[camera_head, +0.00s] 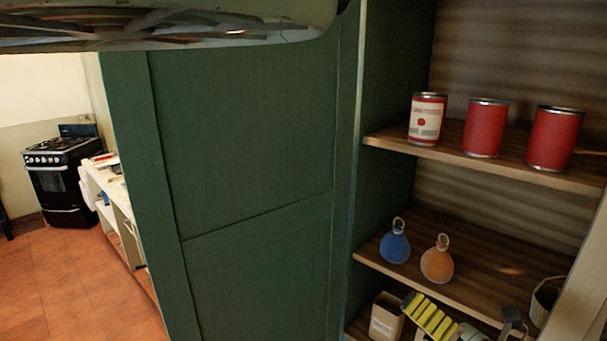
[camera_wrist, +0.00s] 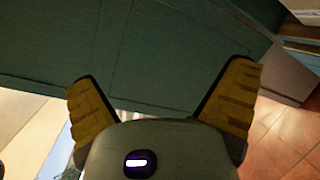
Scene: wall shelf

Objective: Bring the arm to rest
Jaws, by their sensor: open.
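My gripper (camera_wrist: 160,98) shows in the wrist view with its two yellow fingers spread wide apart. Nothing is between the fingers. A green panel lies beyond them, and the picture is tilted. In the head view a large pale part of my own body crosses the top left, and the gripper's fingers do not show there.
A green cabinet panel (camera_head: 245,130) stands in the middle. On the right, the upper shelf (camera_head: 390,146) bears three red cans (camera_head: 486,128). The middle shelf (camera_head: 375,262) bears a blue flask (camera_head: 395,246) and an orange flask (camera_head: 437,264). Open floor (camera_head: 50,285) lies left.

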